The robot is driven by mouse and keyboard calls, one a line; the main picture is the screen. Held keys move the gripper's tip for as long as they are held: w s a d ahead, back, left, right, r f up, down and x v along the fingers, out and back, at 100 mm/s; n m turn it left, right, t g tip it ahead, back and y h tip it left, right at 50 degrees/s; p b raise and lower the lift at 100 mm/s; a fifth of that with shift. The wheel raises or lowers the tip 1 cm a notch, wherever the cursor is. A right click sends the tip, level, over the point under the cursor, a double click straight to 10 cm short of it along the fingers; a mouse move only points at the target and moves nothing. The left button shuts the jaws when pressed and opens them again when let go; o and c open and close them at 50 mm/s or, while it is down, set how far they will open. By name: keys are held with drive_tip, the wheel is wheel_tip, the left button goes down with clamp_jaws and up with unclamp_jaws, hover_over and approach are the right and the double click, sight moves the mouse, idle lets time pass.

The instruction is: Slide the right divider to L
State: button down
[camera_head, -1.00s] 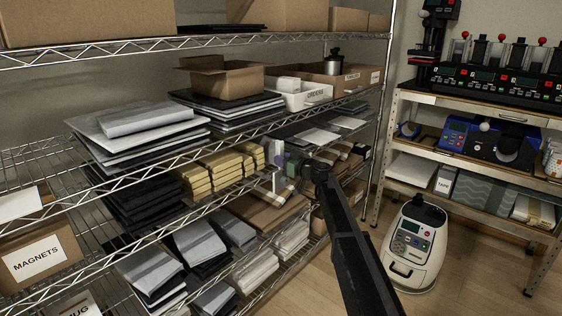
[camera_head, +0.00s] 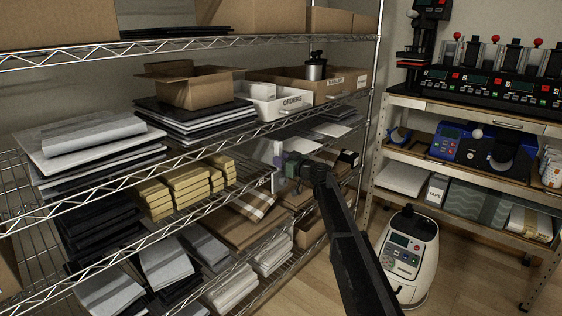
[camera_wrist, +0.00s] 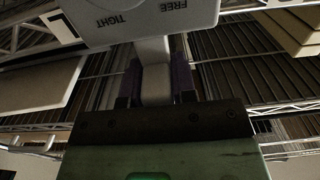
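The right divider shows in the wrist view as a pale grey plate (camera_wrist: 150,20) lettered FREE and TIGHT, upside down, with a grey stem below it. My gripper (camera_wrist: 155,85) has its purple pads on both sides of that stem and appears shut on it. In the head view my gripper (camera_head: 284,165) is at the front of the middle shelf, right of the yellow stacks (camera_head: 185,187). The divider's pale panel (camera_head: 278,149) is partly hidden behind it. A white label (camera_wrist: 62,28) with a black mark like an upside-down L is at the wrist view's upper left, apart from the plate.
Wire shelf bare between the yellow stacks and the divider. A metal post (camera_head: 370,110) stands at the right. A white wheeled machine (camera_head: 408,255) stands on the floor.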

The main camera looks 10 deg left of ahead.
drive_tip(key=c, duration=1)
unclamp_jaws()
drive_tip(key=shift+w+d, duration=0.2)
drive_tip(key=shift+w, duration=0.05)
drive_tip(key=shift+o, duration=0.2)
drive_tip(key=v, duration=1)
drive_tip(key=shift+s+d, duration=0.3)
drive_tip(key=shift+s, duration=0.05)
